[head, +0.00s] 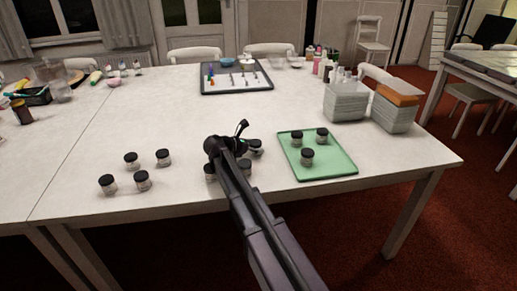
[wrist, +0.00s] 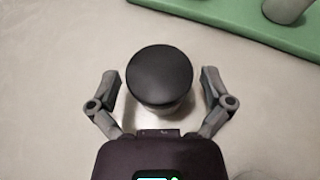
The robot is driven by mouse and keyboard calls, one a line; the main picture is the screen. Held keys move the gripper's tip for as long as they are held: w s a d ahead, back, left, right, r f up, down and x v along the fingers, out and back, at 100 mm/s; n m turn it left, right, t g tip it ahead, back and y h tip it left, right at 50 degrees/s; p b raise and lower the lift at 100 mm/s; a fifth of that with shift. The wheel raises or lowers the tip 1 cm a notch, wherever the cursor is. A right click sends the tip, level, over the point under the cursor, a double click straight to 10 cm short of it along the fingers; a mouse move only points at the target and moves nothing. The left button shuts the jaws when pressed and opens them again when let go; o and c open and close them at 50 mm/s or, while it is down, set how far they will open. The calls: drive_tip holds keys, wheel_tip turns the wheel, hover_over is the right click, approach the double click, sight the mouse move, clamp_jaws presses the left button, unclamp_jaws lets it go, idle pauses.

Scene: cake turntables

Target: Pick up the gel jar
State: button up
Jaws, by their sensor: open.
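In the wrist view a small jar with a round black lid (wrist: 160,82) stands upright on the pale table, seen from above. My gripper (wrist: 160,76) is open, with one finger on each side of this jar and a gap visible on both sides. In the head view my gripper (head: 238,137) is low over the table, left of the green tray, and partly hides a few black-lidded jars. One of these jars (head: 255,147) shows just right of the gripper. The jars look alike and no label can be read.
The green tray (head: 334,164) holds three similar jars; its edge also shows in the wrist view (wrist: 235,18). Several more jars (head: 142,180) stand at the left. White containers (head: 346,103) and a dark-rimmed board (head: 237,92) are farther back. The middle of the table is clear.

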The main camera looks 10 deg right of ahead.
sight(255, 142)
drive_tip(key=c, duration=1.1)
drive_tip(key=shift+r, duration=0.2)
drive_tip(key=shift+c, duration=0.2)
wheel_tip(255, 142, up, 4)
drive_tip(key=p, duration=0.4)
drive_tip(key=shift+f, duration=0.2)
drive_tip(key=s+d, duration=0.1)
drive_tip(key=s, duration=0.4)
drive_tip(key=s+d, duration=0.1)
drive_tip(key=s, duration=0.4)
drive_tip(key=s+d+r+p, duration=0.1)
drive_tip(key=s, duration=0.4)
drive_tip(key=shift+s, duration=0.4)
